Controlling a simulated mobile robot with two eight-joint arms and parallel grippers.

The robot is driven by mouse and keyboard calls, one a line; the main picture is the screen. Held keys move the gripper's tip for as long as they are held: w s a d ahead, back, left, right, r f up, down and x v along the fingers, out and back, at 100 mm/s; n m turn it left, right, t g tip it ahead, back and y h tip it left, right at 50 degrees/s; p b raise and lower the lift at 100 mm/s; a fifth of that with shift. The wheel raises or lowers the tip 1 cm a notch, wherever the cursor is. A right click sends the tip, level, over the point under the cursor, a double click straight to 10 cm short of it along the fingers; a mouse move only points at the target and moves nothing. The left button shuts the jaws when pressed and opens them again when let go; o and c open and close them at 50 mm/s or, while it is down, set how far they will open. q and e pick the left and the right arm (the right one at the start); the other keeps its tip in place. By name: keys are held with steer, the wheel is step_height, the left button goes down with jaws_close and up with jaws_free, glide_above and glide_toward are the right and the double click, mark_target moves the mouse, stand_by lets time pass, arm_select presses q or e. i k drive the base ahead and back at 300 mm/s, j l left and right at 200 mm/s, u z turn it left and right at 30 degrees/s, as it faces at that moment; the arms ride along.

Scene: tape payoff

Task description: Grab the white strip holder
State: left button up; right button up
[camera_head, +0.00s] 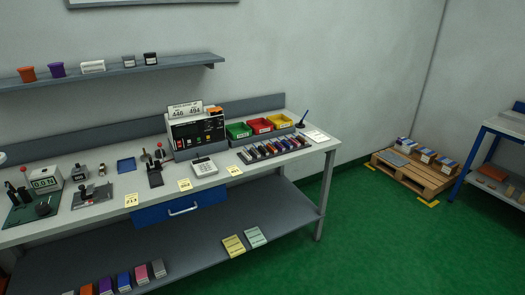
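No thing here is clearly marked as the white strip holder. A wide white block-like item (93,67) stands on the wall shelf, between a purple container and small dark-topped items; it is too small to tell what it is. On the bench, a row of small dark and red-topped pieces (272,149) sits in front of the coloured bins, and the rack under them is mostly hidden. Neither of my grippers is in view.
The grey workbench (217,181) carries a black-fronted machine (196,134), a calculator (203,167), bins (260,126) and several small tools. A lower shelf (190,245) holds coloured boxes. A pallet (413,174) lies at right. Green floor (370,245) is clear in front.

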mark_target(248, 158)
steer(key=i, duration=0.5)
steer(key=i+l+u, duration=0.15)
steer(key=i, duration=0.4)
steer(key=i+l, duration=0.15)
steer(key=i, duration=0.35)
steer(key=i+l+u, duration=0.15)
steer(key=i, duration=0.35)
